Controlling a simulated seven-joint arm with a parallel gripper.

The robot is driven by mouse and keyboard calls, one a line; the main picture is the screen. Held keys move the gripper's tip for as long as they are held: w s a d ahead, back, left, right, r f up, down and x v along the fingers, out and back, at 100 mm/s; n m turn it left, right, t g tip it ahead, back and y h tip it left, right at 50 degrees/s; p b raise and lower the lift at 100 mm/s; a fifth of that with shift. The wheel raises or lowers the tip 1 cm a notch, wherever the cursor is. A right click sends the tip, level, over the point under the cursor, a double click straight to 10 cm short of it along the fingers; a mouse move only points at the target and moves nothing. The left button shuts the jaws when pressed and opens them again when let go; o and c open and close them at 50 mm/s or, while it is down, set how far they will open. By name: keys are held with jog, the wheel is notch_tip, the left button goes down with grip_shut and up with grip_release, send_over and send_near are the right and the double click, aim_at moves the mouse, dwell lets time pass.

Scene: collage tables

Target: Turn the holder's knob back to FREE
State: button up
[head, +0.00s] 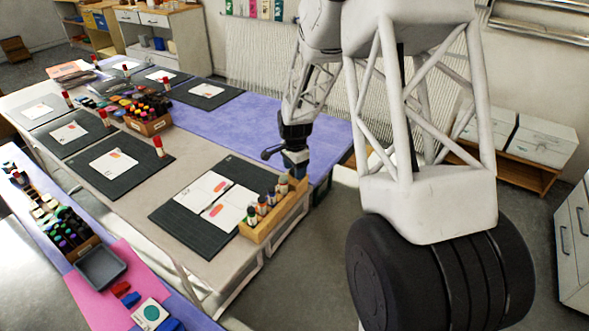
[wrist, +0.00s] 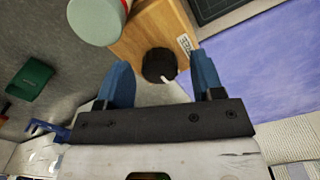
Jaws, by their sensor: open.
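The wooden holder (head: 259,234) stands at the near right corner of the long table, with several capped bottles in a row. In the wrist view its end face (wrist: 150,35) carries a round black knob (wrist: 157,64) with a white pointer toward the lower right. A small white label (wrist: 184,45) sits beside the knob; its lettering is too small to read surely. My gripper (wrist: 161,66) is open, its blue fingers on either side of the knob with gaps showing. In the head view my gripper (head: 294,163) is at the holder's far end, and the knob is hidden.
A dark mat (head: 170,215) with white cards (head: 203,188) lies left of the holder. A purple cloth (head: 235,115) covers the table behind; floor is open to the right.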

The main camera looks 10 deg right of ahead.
jog(key=shift+f, duration=0.1)
jog(key=shift+c, duration=0.3)
jog(key=c, duration=0.9)
jog(key=shift+o, duration=0.2)
jog(key=shift+n, duration=0.5)
jog(key=n, duration=0.7)
jog(key=shift+n, duration=0.4)
jog(key=n, duration=0.4)
jog(key=shift+n, duration=0.3)
jog(key=n, duration=0.4)
jog(key=shift+n, duration=0.4)
